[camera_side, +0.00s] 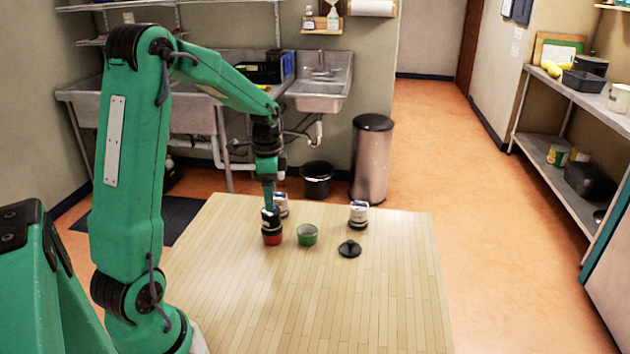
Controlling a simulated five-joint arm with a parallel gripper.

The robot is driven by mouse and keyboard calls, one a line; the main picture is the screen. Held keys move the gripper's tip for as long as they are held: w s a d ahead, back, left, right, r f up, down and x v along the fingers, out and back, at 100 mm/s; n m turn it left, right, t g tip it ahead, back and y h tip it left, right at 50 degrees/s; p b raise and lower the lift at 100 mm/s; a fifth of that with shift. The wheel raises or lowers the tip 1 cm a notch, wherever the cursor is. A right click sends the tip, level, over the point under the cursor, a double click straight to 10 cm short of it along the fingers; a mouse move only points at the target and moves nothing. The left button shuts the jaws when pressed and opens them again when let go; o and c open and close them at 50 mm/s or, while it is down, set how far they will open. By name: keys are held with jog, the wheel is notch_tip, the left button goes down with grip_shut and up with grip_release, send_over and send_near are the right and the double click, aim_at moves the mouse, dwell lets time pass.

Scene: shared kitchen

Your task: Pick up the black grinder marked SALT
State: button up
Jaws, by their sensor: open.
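My gripper (268,204) points straight down over the far left part of the wooden table (330,310). Directly below it is a small dark item with a white band (270,216), at or just above a red bowl (272,239); whether it is in the bowl or behind it I cannot tell. A white-banded container with a dark base (281,207) stands just behind and to the right of the gripper, partly hidden. A similar one (358,214) stands further right. No SALT marking can be read at this size, so which is the salt grinder is unclear. The gripper is open.
A green bowl (307,236) stands just right of the red bowl. A black knobbed lid or small dish (350,249) lies further right. The table's front and right areas are clear. A metal bin (371,165) and black bucket (317,182) stand beyond the far edge.

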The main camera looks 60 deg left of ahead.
aim_at(271, 214)
jog(key=shift+f, duration=1.1)
jog(key=shift+f, duration=0.1)
jog(key=shift+s+d+f, duration=0.1)
jog(key=shift+f, duration=1.2)
jog(key=shift+s+f, duration=0.1)
jog(key=shift+f, duration=1.15)
jog(key=c, duration=1.4)
jog(key=shift+o, duration=0.2)
jog(key=shift+r, duration=0.25)
